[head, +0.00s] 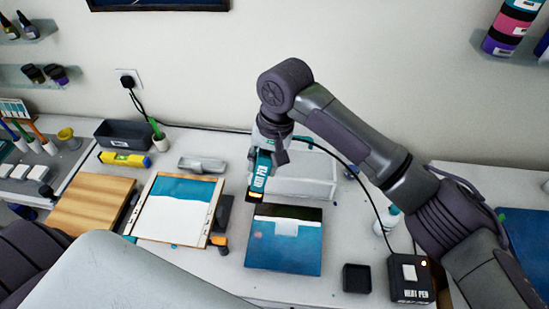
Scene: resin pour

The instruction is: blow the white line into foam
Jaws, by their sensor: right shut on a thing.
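My right gripper (271,143) is shut on the teal heat pen (262,172), which points down with its dark tip near the back left of the blue panel. The panel (285,258) lies flat on the table, blue with a dark band at the back. A white line (290,219) crosses it near the back, with a paler patch below its middle. I cannot tell whether the tip touches the panel. The heat pen's black base unit (409,278) stands at the right with a small lit lamp. My left gripper is not in view.
A framed blue-and-white board (177,208) lies left of the panel, with a wooden board (93,205) beyond it. A clear box (304,177) stands behind the panel. A small black tray (357,278) and a white bottle (387,220) are to its right. A cable runs behind my right arm.

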